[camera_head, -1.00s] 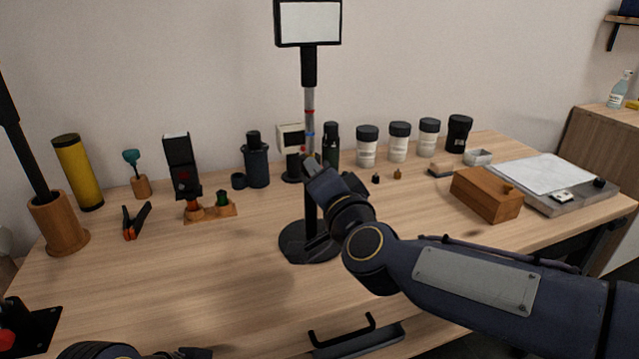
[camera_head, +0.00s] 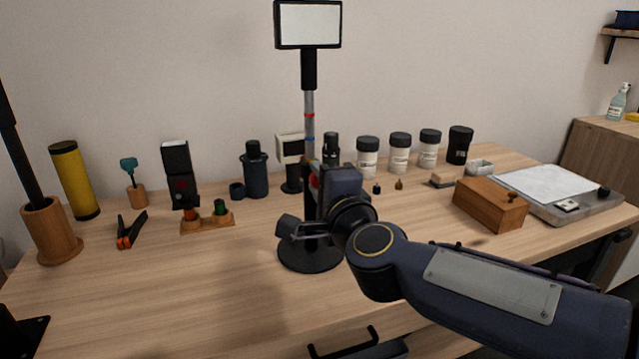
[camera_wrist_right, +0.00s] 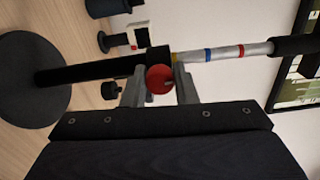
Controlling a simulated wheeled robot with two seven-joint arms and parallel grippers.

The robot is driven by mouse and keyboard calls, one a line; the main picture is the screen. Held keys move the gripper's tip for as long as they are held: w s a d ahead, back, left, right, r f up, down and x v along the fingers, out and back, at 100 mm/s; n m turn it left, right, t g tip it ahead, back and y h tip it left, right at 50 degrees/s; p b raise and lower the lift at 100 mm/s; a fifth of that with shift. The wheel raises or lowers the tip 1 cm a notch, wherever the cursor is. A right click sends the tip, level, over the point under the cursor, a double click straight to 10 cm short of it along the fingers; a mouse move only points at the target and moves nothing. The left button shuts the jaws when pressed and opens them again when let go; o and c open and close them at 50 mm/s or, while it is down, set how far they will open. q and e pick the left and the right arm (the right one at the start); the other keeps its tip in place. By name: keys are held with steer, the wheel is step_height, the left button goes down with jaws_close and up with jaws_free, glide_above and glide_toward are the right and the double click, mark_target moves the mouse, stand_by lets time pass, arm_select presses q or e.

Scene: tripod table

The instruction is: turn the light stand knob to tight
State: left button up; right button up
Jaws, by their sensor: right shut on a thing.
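The light stand has a round black base (camera_head: 296,258), a dark lower tube, a grey upper tube (camera_head: 309,104) with red and blue bands, and a lit panel (camera_head: 308,24) on top. Its red knob (camera_wrist_right: 160,79) sits at the collar in the right wrist view. My right gripper (camera_wrist_right: 160,88) has one finger on each side of the knob and is shut on it. In the head view my gripper (camera_head: 318,181) is at the stand's collar, and only a little of the red knob (camera_head: 314,181) shows.
Behind stand several white jars (camera_head: 399,153) and dark bottles (camera_head: 255,170). A wooden box (camera_head: 490,204) and a grey tray (camera_head: 590,205) are at right. A clamp (camera_head: 131,231) and a wooden holder (camera_head: 52,232) are at left. The front left tabletop is clear.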

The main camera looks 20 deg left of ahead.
stand_by(0.4)
steer(key=o, duration=1)
steer(key=v, duration=0.7)
steer(key=shift+s+d, duration=0.25)
steer(key=shift+s, duration=0.05)
steer(key=shift+d, duration=0.1)
